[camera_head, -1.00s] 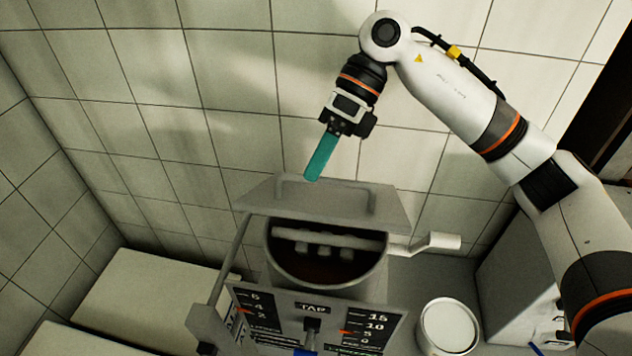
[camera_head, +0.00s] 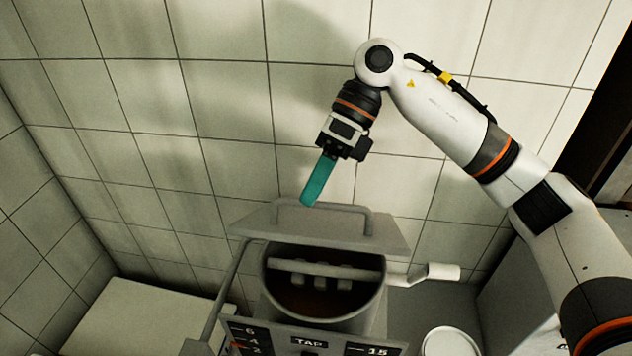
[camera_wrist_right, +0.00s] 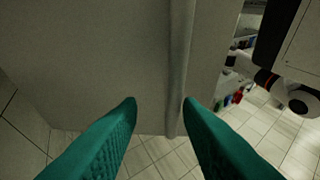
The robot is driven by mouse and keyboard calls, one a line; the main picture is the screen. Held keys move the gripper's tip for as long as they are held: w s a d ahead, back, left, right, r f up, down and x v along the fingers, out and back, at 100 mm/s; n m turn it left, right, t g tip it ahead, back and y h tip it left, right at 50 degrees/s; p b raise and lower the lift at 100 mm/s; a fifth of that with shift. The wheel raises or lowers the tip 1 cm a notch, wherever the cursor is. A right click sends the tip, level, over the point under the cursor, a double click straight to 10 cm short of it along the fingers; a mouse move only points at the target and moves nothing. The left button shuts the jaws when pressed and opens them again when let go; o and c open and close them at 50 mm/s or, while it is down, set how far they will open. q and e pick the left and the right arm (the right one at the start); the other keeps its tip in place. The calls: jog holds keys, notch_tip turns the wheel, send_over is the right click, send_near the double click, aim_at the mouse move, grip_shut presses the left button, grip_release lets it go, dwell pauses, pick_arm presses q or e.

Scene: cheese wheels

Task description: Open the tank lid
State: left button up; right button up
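The tank (camera_head: 375,308) stands at the lower middle of the head view, its round opening showing a stirring bar inside. Its grey lid (camera_head: 390,236) is raised and tilted up behind the opening. The lid carries a bar handle (camera_head: 345,208). My right gripper (camera_head: 308,203) points down with its teal fingers at the handle's left part. In the right wrist view, the right gripper's fingers (camera_wrist_right: 160,102) are apart, with the handle bar (camera_wrist_right: 178,70) running upright in the gap, nearer the right finger. I cannot tell whether they touch it. My left gripper is out of view.
A crank-like arm (camera_head: 435,272) sticks out right of the tank. A white round container (camera_head: 450,343) stands at the lower right. A pale box-like surface (camera_head: 140,315) lies at the lower left. The tiled wall (camera_head: 230,100) is close behind the lid.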

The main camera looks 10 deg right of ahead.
jog(key=shift+s+a+r, duration=0.1)
jog(key=shift+s, duration=0.05)
jog(key=b+v, duration=0.2)
jog(key=v, duration=1)
